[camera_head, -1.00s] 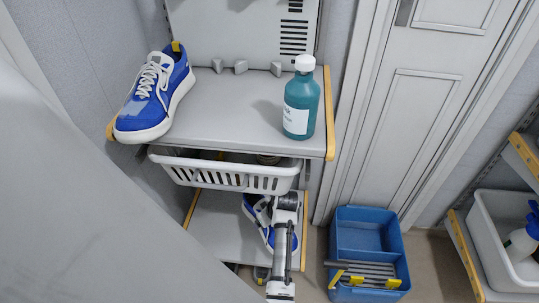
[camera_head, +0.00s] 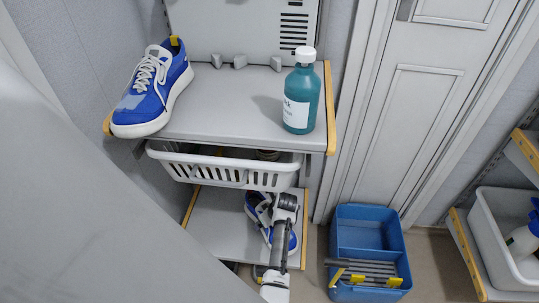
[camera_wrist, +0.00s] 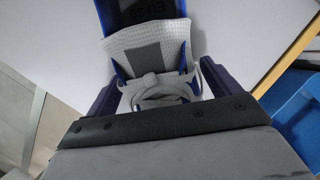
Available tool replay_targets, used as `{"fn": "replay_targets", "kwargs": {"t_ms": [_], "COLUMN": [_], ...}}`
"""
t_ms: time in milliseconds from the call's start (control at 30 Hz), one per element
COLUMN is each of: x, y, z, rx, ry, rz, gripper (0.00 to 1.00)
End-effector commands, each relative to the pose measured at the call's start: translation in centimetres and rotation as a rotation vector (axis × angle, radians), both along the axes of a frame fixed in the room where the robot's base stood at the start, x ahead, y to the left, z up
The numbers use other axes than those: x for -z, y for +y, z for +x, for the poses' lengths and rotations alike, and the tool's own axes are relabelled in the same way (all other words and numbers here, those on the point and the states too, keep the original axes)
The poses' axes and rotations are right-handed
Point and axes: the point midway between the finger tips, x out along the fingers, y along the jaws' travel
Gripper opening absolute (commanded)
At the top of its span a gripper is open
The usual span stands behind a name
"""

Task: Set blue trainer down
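A blue trainer (camera_head: 255,206) with white laces is at the lower shelf (camera_head: 215,225), partly hidden behind my arm. My gripper (camera_head: 284,218) is over it in the head view. In the wrist view the trainer's white tongue and laces (camera_wrist: 158,82) lie between the two fingers of my gripper (camera_wrist: 160,92). The fingers appear to press on its sides. Its sole is hidden there, so I cannot tell whether it bears fully on the shelf. A second blue trainer (camera_head: 150,92) stands on the top shelf (camera_head: 225,110) at the left.
A teal bottle (camera_head: 301,95) stands on the top shelf at the right. A white basket (camera_head: 220,175) hangs just above the lower shelf. A blue bin (camera_head: 368,235) with grey bars stands on the floor to the right. The left part of the lower shelf is clear.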

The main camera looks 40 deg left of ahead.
Motion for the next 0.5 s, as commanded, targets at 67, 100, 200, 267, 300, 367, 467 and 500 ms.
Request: {"fn": "replay_targets", "kwargs": {"t_ms": [67, 100, 200, 267, 300, 367, 467, 500], "x": [0.0, 0.0, 0.0, 0.0, -0.1, -0.5, -1.7, -2.4], "y": [0.0, 0.0, 0.0, 0.0, 0.0, -0.2, -0.7, -0.9], "z": [0.0, 0.0, 0.0, 0.0, 0.0, 0.0, -0.1, -0.1], "rx": [0.0, 0.0, 0.0, 0.0, 0.0, 0.0, 0.002, 0.001], "ry": [0.0, 0.0, 0.0, 0.0, -0.001, -0.001, -0.002, -0.003], "rz": [0.0, 0.0, 0.0, 0.0, 0.0, 0.0, -0.001, 0.0], "gripper": [1.0, 1.0, 1.0, 1.0, 1.0, 1.0, 1.0, 1.0]}}
